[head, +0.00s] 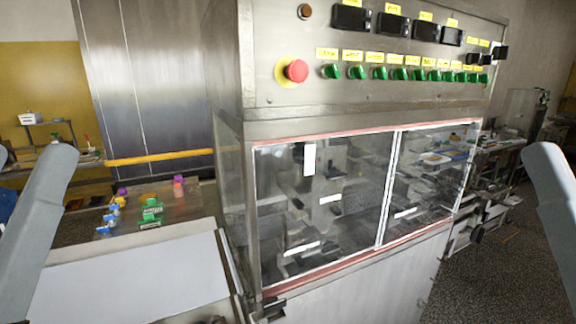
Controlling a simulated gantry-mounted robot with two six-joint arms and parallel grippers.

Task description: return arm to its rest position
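A grey link of my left arm (42,225) stands at the left edge of the head view, slanting down to the lower left. A grey link of my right arm (553,205) shows at the right edge, slanting down to the right. Both links are cut off by the picture edges. Neither gripper shows, so their fingers and anything in them are out of sight. The enrober machine (330,118) fills the middle, with a clear-windowed housing (325,205) below its control panel. Its mesh cannot be made out through the reflecting windows.
The panel carries a red stop button (296,71) and a row of green knobs (380,73). A pale flat surface (130,280) lies at the lower left. Behind it, a table (180,206) holds small coloured items. Speckled floor (500,275) is open at the right.

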